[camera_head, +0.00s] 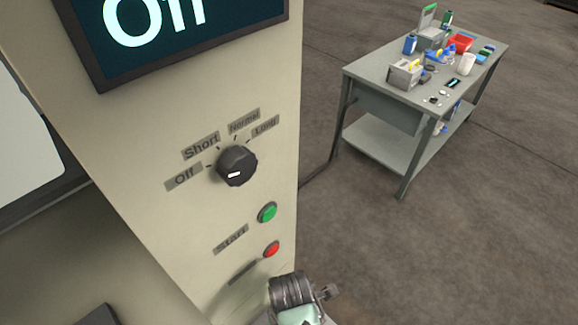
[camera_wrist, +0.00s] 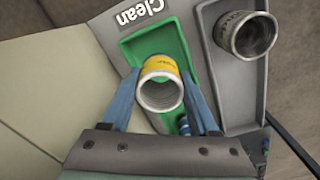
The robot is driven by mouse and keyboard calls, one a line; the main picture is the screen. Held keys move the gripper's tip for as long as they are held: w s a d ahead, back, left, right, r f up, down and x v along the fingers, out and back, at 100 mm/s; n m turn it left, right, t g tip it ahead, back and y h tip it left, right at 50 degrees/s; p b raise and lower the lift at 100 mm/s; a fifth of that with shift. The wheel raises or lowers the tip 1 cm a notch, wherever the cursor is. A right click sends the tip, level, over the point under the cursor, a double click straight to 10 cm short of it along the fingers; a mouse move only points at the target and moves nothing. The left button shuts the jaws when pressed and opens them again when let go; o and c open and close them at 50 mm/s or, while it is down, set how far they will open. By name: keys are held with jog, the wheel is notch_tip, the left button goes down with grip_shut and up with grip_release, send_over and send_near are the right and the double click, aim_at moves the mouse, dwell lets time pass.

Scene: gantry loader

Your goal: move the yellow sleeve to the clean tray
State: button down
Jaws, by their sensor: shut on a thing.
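The yellow sleeve (camera_wrist: 160,68), a short hollow ring with a pale open end, is in the wrist view. My gripper (camera_wrist: 159,82) is shut on it, with one blue finger on each side. The sleeve and trays cannot be made out in the head view.
A grey tray (camera_wrist: 234,78) right of the clean one holds a dark metal sleeve (camera_wrist: 246,35). The head view shows a control panel with an "Off" display (camera_head: 170,30), a knob (camera_head: 237,166), green (camera_head: 267,212) and red (camera_head: 271,249) buttons. A cluttered table (camera_head: 375,76) stands beyond.

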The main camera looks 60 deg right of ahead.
jog(key=shift+f, duration=2)
jog(key=shift+f, duration=0.15)
jog(key=shift+c, duration=2.2)
grip_release()
notch_tip(320, 180, up, 12)
jog(key=shift+r, duration=0.15)
